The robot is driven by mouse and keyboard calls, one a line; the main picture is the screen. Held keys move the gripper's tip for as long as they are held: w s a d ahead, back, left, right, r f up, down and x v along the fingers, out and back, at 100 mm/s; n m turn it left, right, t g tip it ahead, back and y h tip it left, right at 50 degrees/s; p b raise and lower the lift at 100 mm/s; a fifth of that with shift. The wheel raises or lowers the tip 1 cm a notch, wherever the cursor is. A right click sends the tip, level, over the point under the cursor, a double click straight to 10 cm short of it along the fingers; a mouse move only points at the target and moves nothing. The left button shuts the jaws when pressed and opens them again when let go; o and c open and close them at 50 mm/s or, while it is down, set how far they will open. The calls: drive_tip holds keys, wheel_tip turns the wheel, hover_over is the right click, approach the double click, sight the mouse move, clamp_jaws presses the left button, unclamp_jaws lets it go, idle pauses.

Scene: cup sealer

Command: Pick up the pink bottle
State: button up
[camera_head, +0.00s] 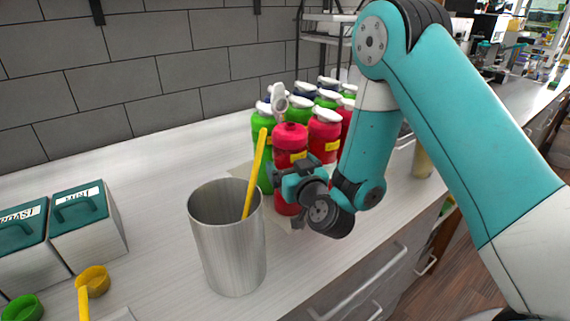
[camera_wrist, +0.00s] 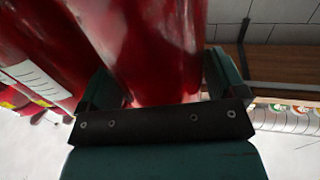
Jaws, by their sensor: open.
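The pink bottle (camera_head: 291,140) stands upright at the front of a group of bottles on the counter, with a pump spout above its pinkish-red cap. My gripper (camera_head: 283,181) is at its lower half, in front of it. In the wrist view a red-pink bottle body (camera_wrist: 150,45) fills the upper middle, between the two fingers of my gripper (camera_wrist: 160,85). The fingers are open, one on each side of it. Whether they touch it I cannot tell. Part of the bottle's lower half is hidden by the gripper in the head view.
Red bottles (camera_head: 324,134) and green bottles (camera_head: 262,150) stand close around it. A metal cup (camera_head: 228,240) with a yellow stick (camera_head: 254,175) stands to the left front. Teal-lidded boxes (camera_head: 85,225) are at far left.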

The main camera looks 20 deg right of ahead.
drive_tip(key=c, duration=1)
drive_tip(key=shift+r, duration=0.1)
drive_tip(key=shift+c, duration=0.8)
drive_tip(key=shift+r, duration=0.1)
